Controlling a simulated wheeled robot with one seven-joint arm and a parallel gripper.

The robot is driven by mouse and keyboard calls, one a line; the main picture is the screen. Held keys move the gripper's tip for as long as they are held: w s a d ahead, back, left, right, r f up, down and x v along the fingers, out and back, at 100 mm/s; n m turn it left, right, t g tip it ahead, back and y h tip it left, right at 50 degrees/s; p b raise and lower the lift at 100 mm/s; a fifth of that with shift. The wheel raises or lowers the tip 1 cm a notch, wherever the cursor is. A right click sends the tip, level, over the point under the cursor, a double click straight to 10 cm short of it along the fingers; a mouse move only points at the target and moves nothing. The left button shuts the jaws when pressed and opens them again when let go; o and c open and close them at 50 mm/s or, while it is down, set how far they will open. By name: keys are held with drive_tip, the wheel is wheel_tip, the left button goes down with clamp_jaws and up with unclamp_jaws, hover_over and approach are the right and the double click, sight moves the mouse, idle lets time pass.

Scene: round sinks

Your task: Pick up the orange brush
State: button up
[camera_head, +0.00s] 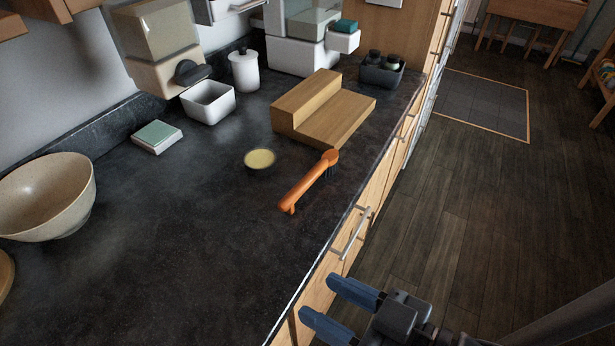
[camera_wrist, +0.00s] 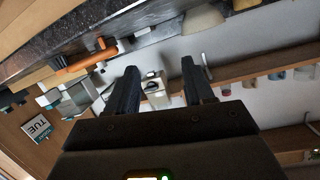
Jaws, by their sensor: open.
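The orange brush (camera_head: 309,183) lies on the dark countertop (camera_head: 200,260), with its dark bristles to the right of its head. It lies near the front edge of the counter, beside a wooden step block. The brush also shows in the wrist view (camera_wrist: 84,60), at the upper left. My gripper (camera_head: 328,302) is at the bottom of the head view, off the counter's front edge and apart from the brush. Its two blue fingers are spread with nothing between them. In the wrist view the gripper (camera_wrist: 157,80) also shows both fingers wide apart.
A wooden step block (camera_head: 340,125) stands behind the brush, and a small yellow-topped dish (camera_head: 260,159) sits to its left. A large bowl (camera_head: 50,195) is at the far left. Cabinet handles (camera_head: 352,235) stick out along the counter front.

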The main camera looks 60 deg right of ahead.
drive_tip(key=shift+m+t+y, duration=0.4)
drive_tip(key=shift+m, duration=0.2)
drive_tip(key=w+a, duration=0.1)
drive_tip(key=w, duration=0.2)
drive_tip(key=w+a, duration=0.1)
drive_tip(key=w, duration=0.3)
drive_tip(key=w+a+b, duration=0.1)
drive_tip(key=w, duration=0.2)
drive_tip(key=shift+w+r, duration=0.15)
drive_tip(key=shift+r, duration=0.15)
drive_tip(key=w+a+r+n+g+y+b, duration=0.1)
drive_tip(key=w+r+n+y+b, duration=0.1)
drive_tip(key=w+r+n+y, duration=0.6)
drive_tip(key=w+a+r+n+y+b, duration=0.1)
drive_tip(key=w+a+r+n+b, duration=0.3)
drive_tip(key=w, duration=0.8)
drive_tip(key=n+g+h+b, duration=0.2)
drive_tip(key=n+g+h, duration=0.7)
drive_tip(key=g, duration=0.6)
hover_over(316, 168)
drive_tip(key=f, duration=0.9)
drive_tip(key=shift+w+a+f, duration=0.15)
drive_tip(key=shift+w+f, duration=0.1)
drive_tip(key=shift+f, duration=0.05)
drive_tip(key=shift+s+f, duration=0.15)
drive_tip(key=shift+f, duration=1.75)
drive_tip(key=shift+s+f, duration=0.15)
drive_tip(key=shift+f, duration=1.75)
